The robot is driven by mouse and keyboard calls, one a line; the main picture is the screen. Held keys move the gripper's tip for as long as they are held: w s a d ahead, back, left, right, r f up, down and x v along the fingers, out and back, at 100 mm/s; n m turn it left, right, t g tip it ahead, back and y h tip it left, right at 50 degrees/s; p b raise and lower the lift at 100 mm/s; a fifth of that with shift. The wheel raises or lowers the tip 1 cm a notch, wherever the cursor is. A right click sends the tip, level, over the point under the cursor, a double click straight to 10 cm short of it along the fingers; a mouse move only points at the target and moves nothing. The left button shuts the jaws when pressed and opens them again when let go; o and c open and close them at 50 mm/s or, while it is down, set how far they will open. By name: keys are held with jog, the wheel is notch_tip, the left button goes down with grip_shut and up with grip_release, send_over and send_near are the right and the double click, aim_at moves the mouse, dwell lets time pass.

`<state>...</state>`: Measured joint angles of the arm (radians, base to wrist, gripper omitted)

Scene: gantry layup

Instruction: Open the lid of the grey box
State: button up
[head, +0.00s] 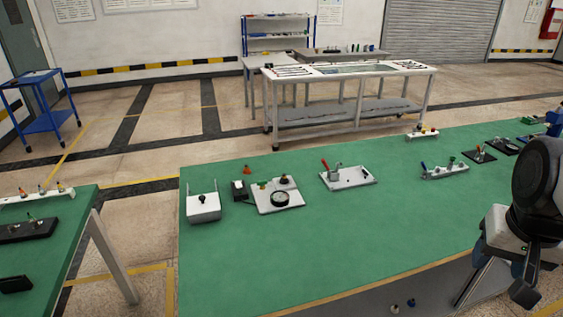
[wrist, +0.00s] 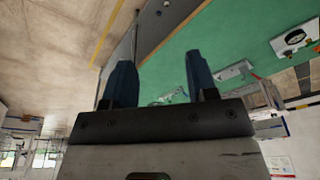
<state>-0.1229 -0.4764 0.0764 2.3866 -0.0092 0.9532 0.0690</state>
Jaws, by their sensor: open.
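The grey box (head: 203,212) is small and pale and sits near the left end of the green table in the head view. A black knob (head: 203,200) shows on it, and thin upright pieces rise at its back corners. It is too small to tell how its lid sits. My gripper (wrist: 160,75) is open and empty, with its two blue-grey fingers apart in the wrist view. In the head view my arm is at the far right, beyond the table's front edge and far from the box. I cannot pick out the box in the wrist view.
On the green table (head: 330,240), a small black block (head: 238,190), a plate with a round dial (head: 279,198) and a board with a red handle (head: 348,179) stand right of the box. Several fixtures lie farther right. The table's front middle is clear.

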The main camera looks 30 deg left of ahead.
jog(key=w+a+n+g, duration=0.1)
jog(key=w+a, duration=0.9)
jog(key=a, duration=0.2)
jog(key=w+a+n, duration=0.1)
jog(key=w+a, duration=0.8)
jog(key=a, duration=0.3)
jog(key=n+g, duration=0.1)
jog(key=n, duration=0.3)
send_over(202, 196)
notch_tip(202, 196, down, 20)
jog(key=shift+d+r, duration=0.1)
jog(key=shift+d, duration=0.05)
jog(key=shift+f, duration=0.2)
jog(key=shift+f, duration=3.85)
